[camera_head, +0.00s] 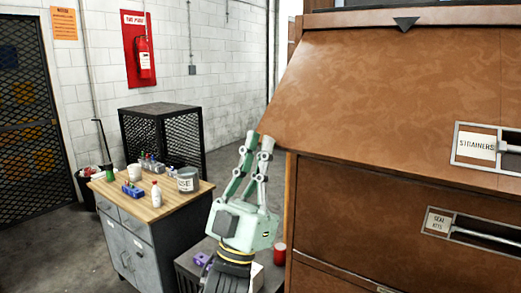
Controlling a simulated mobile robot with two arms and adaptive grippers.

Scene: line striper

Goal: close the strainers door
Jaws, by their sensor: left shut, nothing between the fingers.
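The strainers door (390,100) is a large brown panel at the right, with a white "STRAINERS" label in a metal frame and handle (478,146). It slopes down and outward from its top, and its lower edge stands out past the cabinet front below, so it is partly open. My left gripper (258,141) is shut and empty, pointing up at the door's lower left corner. Its fingertips overlap that corner in the picture; I cannot tell if they touch it. The right gripper is not in view.
Below the door is a drawer front labelled "SEAL KITS" (400,215). At left, a wood-topped grey cabinet (150,207) carries cans, a bottle and small parts. A black mesh cage (175,125) stands behind it.

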